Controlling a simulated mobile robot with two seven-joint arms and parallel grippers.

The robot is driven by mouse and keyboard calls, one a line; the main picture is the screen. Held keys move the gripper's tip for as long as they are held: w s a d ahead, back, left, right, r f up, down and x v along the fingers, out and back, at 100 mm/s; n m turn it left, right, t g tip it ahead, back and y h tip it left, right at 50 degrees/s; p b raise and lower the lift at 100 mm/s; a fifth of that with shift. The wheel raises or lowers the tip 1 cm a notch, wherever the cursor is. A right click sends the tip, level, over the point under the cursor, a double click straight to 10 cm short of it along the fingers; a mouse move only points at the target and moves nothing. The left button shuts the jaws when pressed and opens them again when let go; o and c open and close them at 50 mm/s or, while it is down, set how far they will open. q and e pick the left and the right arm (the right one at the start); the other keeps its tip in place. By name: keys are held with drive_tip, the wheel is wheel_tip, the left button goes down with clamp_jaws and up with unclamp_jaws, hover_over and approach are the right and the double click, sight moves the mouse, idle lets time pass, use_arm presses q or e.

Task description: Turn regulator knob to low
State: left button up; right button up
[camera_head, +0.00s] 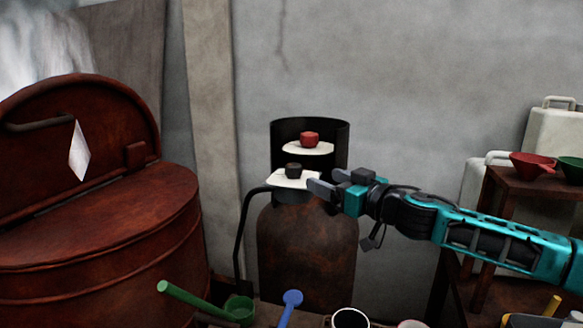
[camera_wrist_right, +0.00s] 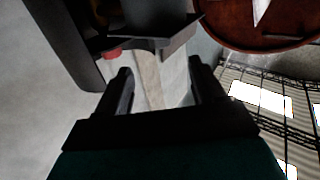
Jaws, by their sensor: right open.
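A rusty brown gas cylinder (camera_head: 306,250) stands against the wall, with a dark curved guard (camera_head: 335,135) at its top. A red knob (camera_head: 309,138) sits on an upper white plate (camera_head: 308,149). A black knob (camera_head: 292,170) sits on a lower white plate (camera_head: 287,182). I cannot read any markings on the plates. My right gripper (camera_head: 327,184) is open, just right of the lower plate and black knob, apparently empty. In the wrist view a red knob (camera_wrist_right: 112,53) shows beyond the open fingers (camera_wrist_right: 159,70); the black knob is not clear there. My left gripper is not in view.
A black hose (camera_head: 241,230) runs down left of the cylinder. A large rusty vat (camera_head: 100,235) stands at left. A wooden stand (camera_head: 530,182) with red (camera_head: 530,164) and green funnels (camera_head: 572,168) is at right. A green ladle (camera_head: 190,301) and blue utensil (camera_head: 290,302) are in front.

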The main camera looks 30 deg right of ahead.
sight(299, 168)
drive_tip(key=shift+w+a+r+p, duration=0.15)
drive_tip(key=shift+w+p, duration=0.4)
drive_tip(key=shift+w, duration=0.6)
drive_tip(key=shift+w+a+r+p, duration=0.1)
drive_tip(key=shift+w+p, duration=0.45)
drive_tip(key=shift+w, duration=0.55)
drive_tip(key=w, duration=0.1)
drive_tip(key=w+p, duration=0.1)
drive_tip(key=w, duration=0.1)
drive_tip(key=w+p, duration=0.1)
drive_tip(key=w, duration=0.1)
drive_tip(key=shift+w+a+f, duration=0.1)
drive_tip(key=shift+w+a, duration=0.15)
drive_tip(key=shift+a, duration=0.1)
drive_tip(key=shift+w+a+f, duration=0.1)
drive_tip(key=shift+w+f, duration=0.05)
drive_tip(key=shift+w, duration=0.65)
drive_tip(key=shift+c, duration=0.4)
drive_tip(key=c, duration=0.9)
